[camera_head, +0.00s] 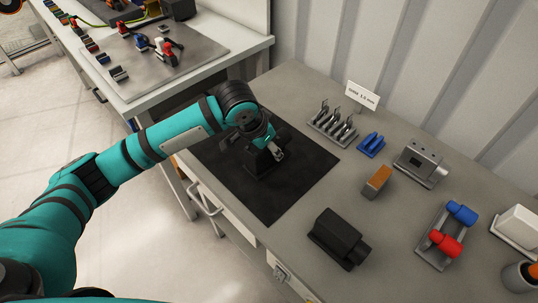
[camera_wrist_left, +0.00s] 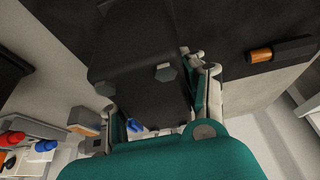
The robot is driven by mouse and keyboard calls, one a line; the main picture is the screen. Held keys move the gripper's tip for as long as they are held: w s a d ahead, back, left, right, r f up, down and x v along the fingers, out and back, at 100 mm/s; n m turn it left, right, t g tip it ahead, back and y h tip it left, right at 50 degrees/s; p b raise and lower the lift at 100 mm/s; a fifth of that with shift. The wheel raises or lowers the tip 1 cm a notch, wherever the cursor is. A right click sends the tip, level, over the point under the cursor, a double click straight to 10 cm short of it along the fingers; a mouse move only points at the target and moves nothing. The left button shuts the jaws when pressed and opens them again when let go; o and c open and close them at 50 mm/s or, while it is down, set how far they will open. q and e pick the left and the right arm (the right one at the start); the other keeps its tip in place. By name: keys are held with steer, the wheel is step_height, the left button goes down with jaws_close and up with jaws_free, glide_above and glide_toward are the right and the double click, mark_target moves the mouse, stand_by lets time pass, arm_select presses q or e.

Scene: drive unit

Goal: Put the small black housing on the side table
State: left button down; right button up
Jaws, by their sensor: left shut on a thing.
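A small black housing (camera_head: 262,163) is in my left gripper (camera_head: 264,150), over the black mat on the grey workbench. I cannot tell whether it touches the mat. In the left wrist view, the dark housing (camera_wrist_left: 130,55) fills the upper middle, and the fingers of my left gripper (camera_wrist_left: 160,105) are shut on it. The gripper hides part of the housing in the head view. The side table (camera_head: 190,75) stands at the upper left, with a grey plate on its top. My right gripper is not in view.
A larger black block (camera_head: 340,238) sits on the bench right of the mat (camera_head: 300,185). Several small parts line the side table's left edge.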

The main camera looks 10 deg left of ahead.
mark_target(255, 149)
arm_select(q)
step_height(255, 149, down, 3)
steer(key=shift+f, duration=0.1)
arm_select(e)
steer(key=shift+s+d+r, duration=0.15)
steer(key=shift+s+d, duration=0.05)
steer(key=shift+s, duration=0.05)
arm_select(q)
steer(key=c, duration=0.7)
jaws_free()
steer(key=shift+s+f, duration=0.1)
steer(key=shift+f, duration=0.05)
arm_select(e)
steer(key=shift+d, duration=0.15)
arm_select(q)
steer(key=v, duration=1.2)
steer(key=shift+d, duration=0.1)
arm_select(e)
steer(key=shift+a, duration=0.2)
